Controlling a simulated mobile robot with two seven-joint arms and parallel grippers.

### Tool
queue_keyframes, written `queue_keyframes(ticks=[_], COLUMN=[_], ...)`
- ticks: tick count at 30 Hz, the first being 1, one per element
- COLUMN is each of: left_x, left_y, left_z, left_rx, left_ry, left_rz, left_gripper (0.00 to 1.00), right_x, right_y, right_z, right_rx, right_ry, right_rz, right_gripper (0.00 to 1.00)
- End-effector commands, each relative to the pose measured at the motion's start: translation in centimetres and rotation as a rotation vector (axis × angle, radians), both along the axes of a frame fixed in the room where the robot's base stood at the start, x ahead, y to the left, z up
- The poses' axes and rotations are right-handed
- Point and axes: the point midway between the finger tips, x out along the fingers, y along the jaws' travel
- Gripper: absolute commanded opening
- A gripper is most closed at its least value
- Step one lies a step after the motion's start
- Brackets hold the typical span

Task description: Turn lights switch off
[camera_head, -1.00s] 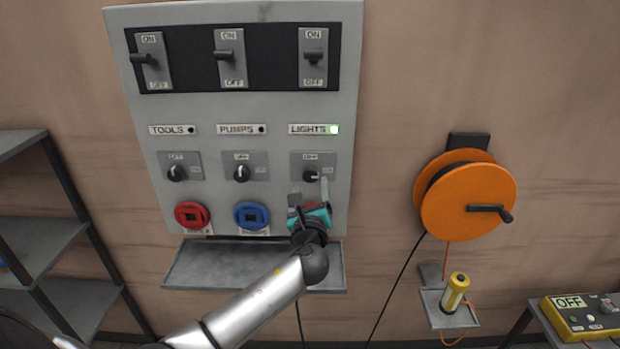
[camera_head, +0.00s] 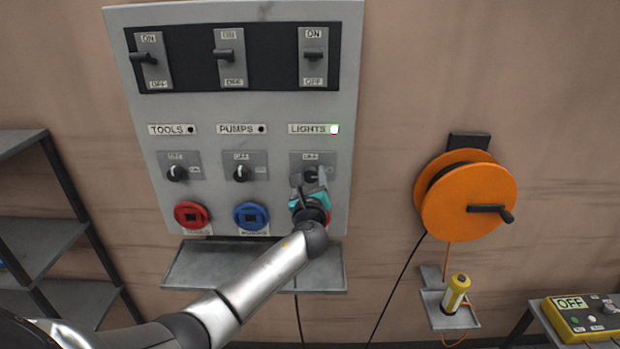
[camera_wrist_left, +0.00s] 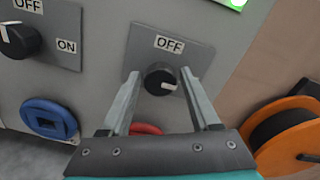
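The lights switch is a black rotary knob (camera_head: 310,174) on a grey plate under the "LIGHTS" label. In the left wrist view, the knob (camera_wrist_left: 158,80) has its white mark pointing right, away from "OFF" above it. The lights lamp (camera_head: 334,129) glows green; it also shows in the wrist view (camera_wrist_left: 236,3). My left gripper (camera_head: 310,181), with a teal body, is at the panel. In the wrist view its fingers (camera_wrist_left: 161,86) are apart, one on each side of the knob, with gaps visible. The fingers cover part of the plate. My right gripper is not in view.
The panel (camera_head: 240,110) also has tools and pumps knobs, red and blue sockets and lever switches above. A grey shelf (camera_head: 210,266) juts out below. An orange cable reel (camera_head: 465,200) hangs to the right. Grey shelving (camera_head: 40,240) stands left.

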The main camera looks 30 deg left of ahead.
Motion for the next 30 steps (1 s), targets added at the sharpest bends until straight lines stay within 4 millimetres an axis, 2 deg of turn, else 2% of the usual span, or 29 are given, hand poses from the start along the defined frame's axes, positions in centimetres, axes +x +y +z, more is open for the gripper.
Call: queue_keyframes(ticks=[2,16,30], left_x=[-0.01,-0.02,-0.02], left_y=[-0.02,-0.03,-0.04], left_z=[-0.02,-0.03,-0.13], left_rx=[0.0,0.0,-0.063], left_ry=[0.0,0.001,-0.039], left_rz=[0.0,0.0,0.0], left_gripper=[0.53,0.0,0.0], right_x=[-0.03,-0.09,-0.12], right_y=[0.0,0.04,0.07], right_z=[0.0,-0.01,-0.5], right_rx=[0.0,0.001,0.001], right_ry=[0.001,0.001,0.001], right_rz=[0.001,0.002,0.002], right_gripper=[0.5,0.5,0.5])
